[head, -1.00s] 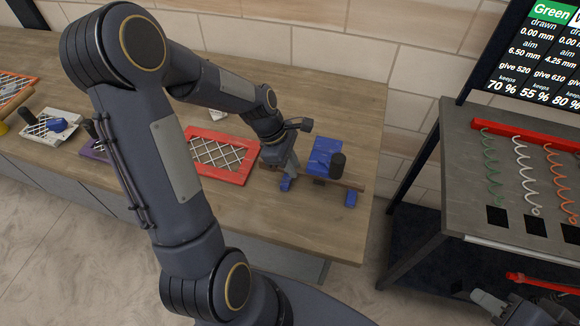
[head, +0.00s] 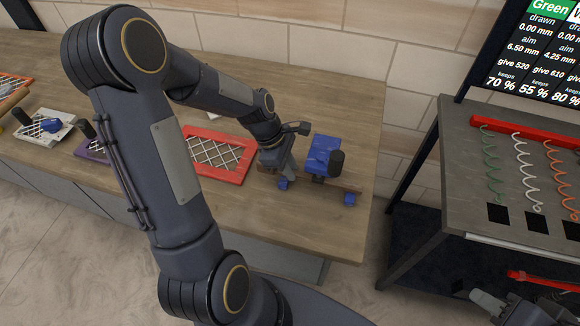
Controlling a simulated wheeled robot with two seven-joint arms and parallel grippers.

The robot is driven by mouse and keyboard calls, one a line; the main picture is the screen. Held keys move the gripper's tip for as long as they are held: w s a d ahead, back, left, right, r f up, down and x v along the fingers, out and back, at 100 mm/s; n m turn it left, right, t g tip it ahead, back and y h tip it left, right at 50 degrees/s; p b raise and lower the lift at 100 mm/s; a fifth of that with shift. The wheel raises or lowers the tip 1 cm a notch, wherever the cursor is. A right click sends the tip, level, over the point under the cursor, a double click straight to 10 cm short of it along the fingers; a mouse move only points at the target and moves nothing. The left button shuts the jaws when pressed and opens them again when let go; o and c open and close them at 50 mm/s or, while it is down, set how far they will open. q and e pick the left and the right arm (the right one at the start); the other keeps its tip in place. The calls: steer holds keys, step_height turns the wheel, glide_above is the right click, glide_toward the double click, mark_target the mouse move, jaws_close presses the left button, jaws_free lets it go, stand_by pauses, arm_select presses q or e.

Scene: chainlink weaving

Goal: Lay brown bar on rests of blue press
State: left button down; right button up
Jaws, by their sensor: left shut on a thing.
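The blue press (head: 323,155) with a dark knob (head: 336,160) stands near the right end of the wooden table. Its blue rests show in front, a left one (head: 283,184) and a right one (head: 350,199). My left gripper (head: 284,172) is shut on the brown bar (head: 332,184), left of the press. The bar runs to the right below the press body, above or against the rests; I cannot tell if it touches them. The gripper hides part of the bar. My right gripper (head: 488,302) is partly in view at the bottom right edge; its jaws are unclear.
A red frame with wire mesh (head: 245,173) lies just left of my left gripper. A white frame (head: 66,131) and a purple one (head: 91,153) lie farther left. A grey bench (head: 462,180) with coiled wires stands at the right, past a gap.

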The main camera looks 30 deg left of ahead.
arm_select(q)
steer(key=shift+f+b, duration=0.4)
steer(key=shift+f, duration=0.2)
steer(key=c, duration=1.3)
jaws_free()
steer(key=v, duration=0.7)
steer(key=shift+a+r, duration=0.1)
steer(key=shift+r, duration=0.3)
